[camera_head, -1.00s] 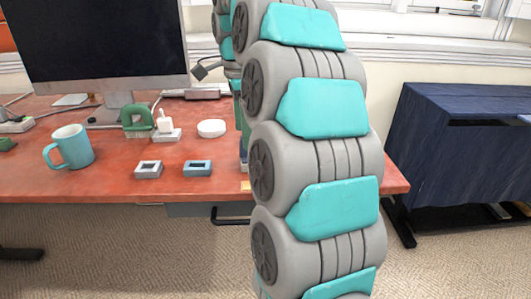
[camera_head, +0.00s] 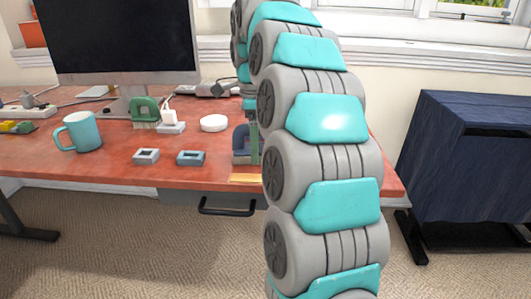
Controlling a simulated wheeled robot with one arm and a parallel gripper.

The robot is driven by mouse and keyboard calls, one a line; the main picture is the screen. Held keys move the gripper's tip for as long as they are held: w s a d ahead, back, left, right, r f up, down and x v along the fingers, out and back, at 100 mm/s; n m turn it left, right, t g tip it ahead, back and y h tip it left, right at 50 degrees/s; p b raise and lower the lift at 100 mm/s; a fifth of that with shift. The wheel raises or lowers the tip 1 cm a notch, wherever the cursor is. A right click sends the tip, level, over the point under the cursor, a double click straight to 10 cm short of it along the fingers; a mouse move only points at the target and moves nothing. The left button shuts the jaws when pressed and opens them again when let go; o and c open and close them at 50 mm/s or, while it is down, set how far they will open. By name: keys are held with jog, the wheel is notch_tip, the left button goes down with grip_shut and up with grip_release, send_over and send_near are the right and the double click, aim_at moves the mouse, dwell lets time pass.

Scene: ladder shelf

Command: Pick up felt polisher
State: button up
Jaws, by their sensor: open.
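A dark blue-grey upright piece (camera_head: 240,146), which looks like the felt polisher, stands near the table's front edge, just left of my arm. My arm hides its right side. My gripper (camera_head: 253,132) is only partly visible behind my arm, pointing down beside this piece. It is open, and I see nothing held in it. I cannot tell whether its fingers are around the piece or beside it. A green-handled brush-like block (camera_head: 145,112) with a pale bristly base stands further left, apart from my gripper.
On the red table (camera_head: 100,165) are a blue mug (camera_head: 80,132), two small frame-like blocks (camera_head: 146,156) (camera_head: 191,158), a white round box (camera_head: 213,123), a white plug (camera_head: 170,122) and a yellow pad (camera_head: 246,178). A monitor (camera_head: 118,40) stands behind. A dark blue cabinet (camera_head: 470,150) is at right.

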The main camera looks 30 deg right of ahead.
jog(key=shift+f, duration=0.35)
jog(key=shift+a, duration=0.1)
jog(key=shift+r, duration=0.1)
jog(key=c, duration=1.3)
jog(key=shift+o, duration=0.2)
jog(key=shift+r, duration=0.1)
jog(key=shift+w+r, duration=0.1)
jog(key=shift+r, duration=1.65)
jog(key=shift+s+a, duration=0.2)
jog(key=shift+s, duration=0.55)
jog(key=s+a, duration=0.2)
jog(key=s, duration=0.5)
jog(key=s+a+r+b, duration=0.1)
jog(key=s+a, duration=0.1)
jog(key=s, duration=0.4)
jog(key=shift+s+a+r+b, duration=0.15)
jog(key=shift+s+a+b, duration=0.15)
jog(key=shift+s+a, duration=0.1)
